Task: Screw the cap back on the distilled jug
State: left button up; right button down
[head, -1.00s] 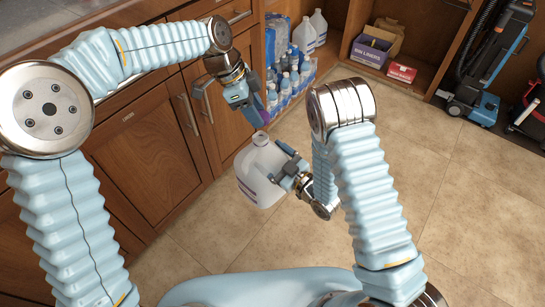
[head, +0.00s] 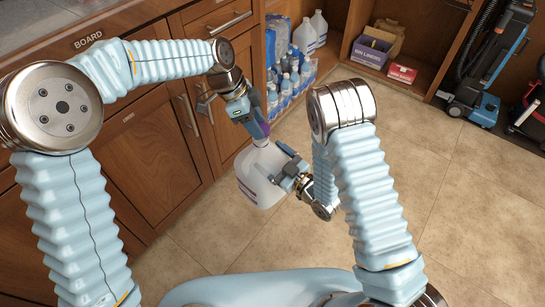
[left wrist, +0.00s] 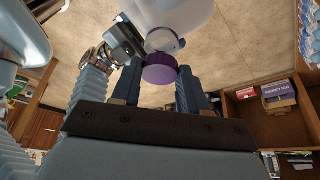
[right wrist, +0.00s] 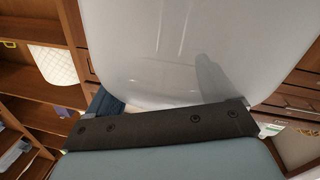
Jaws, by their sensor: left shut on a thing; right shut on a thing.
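The distilled jug (head: 257,187), a translucent white jug, is held upright or nearly so above the floor. My right gripper (head: 280,167) is shut on it from the right; its pale wall (right wrist: 150,45) fills the right wrist view. My left gripper (head: 260,130) is above the jug's top, shut on the purple cap (left wrist: 159,74). In the left wrist view the cap is between the fingers, right at the jug's clear neck (left wrist: 163,41) and roughly lined up with it. I cannot tell whether the cap touches the neck or sits on its thread.
Wooden cabinets (head: 150,160) run along the left, close to my left arm. Bottle packs (head: 290,80) and white jugs (head: 308,35) stand at the back by an open shelf with a bin-liner box (head: 371,51). A blue vacuum cleaner (head: 490,75) is back right. The tiled floor is free.

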pick_arm(q)
jog(key=shift+a, duration=0.2)
jog(key=shift+f, duration=0.15)
jog(key=shift+f, duration=0.75)
jog(key=shift+f, duration=0.6)
dwell(0.4)
